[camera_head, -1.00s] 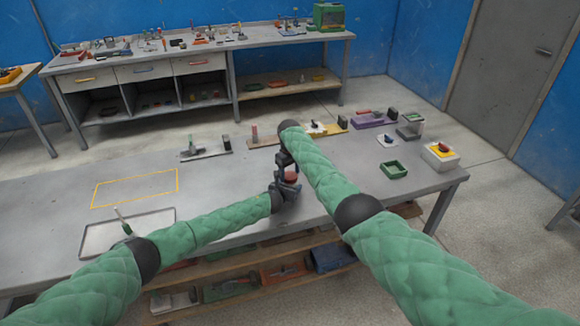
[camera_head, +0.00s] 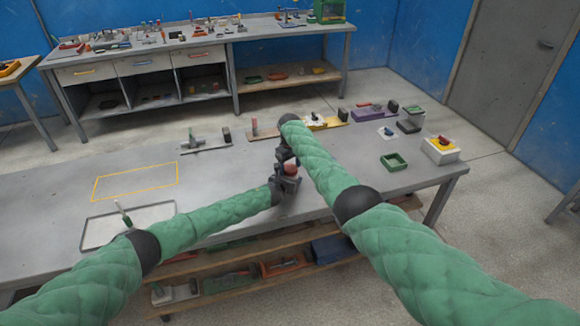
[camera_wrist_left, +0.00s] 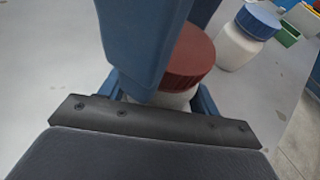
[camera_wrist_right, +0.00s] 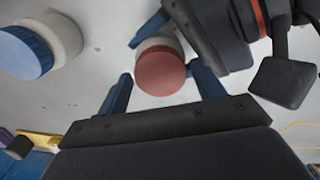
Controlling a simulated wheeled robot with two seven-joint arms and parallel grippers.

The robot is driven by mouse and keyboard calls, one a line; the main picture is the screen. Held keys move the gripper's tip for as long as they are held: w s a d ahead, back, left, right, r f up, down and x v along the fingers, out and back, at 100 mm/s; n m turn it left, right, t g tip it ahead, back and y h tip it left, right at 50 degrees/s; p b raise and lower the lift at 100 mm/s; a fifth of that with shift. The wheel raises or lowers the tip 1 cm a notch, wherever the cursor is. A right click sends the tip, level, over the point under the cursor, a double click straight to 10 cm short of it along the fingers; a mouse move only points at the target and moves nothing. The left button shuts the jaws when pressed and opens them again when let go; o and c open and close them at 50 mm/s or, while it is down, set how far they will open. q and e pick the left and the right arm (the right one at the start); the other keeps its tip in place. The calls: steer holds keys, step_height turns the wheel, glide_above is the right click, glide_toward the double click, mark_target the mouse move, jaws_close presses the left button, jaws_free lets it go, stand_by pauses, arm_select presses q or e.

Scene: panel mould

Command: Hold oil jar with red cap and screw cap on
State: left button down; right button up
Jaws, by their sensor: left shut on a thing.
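The oil jar, white with a dark red cap, is partly hidden between my grippers in the head view (camera_head: 292,168). In the left wrist view its white body (camera_wrist_left: 176,98) shows beneath the red cap (camera_wrist_left: 192,55). My left gripper (camera_head: 289,185) is shut on the jar body, its fingers on either side. The cap sits on top of the jar; I cannot tell how tight it is. My right gripper (camera_wrist_right: 162,85) is open, its blue fingers on either side of the red cap and apart from it. One blue finger partly hides the cap in the left wrist view.
A second white jar with a blue cap (camera_wrist_left: 245,38) stands nearby on the table. A green tray (camera_head: 394,162) and a white box (camera_head: 441,151) are at the right. A shallow tray (camera_head: 98,232) lies at the left. The yellow-outlined area (camera_head: 136,182) is empty.

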steer(key=shift+o, duration=0.7)
steer(key=shift+a, duration=0.1)
steer(key=shift+r, duration=0.3)
step_height(320, 180, up, 11)
steer(key=shift+r, duration=0.2)
steer(key=shift+w, duration=0.1)
arm_select(q)
steer(key=shift+c, duration=1.3)
jaws_free()
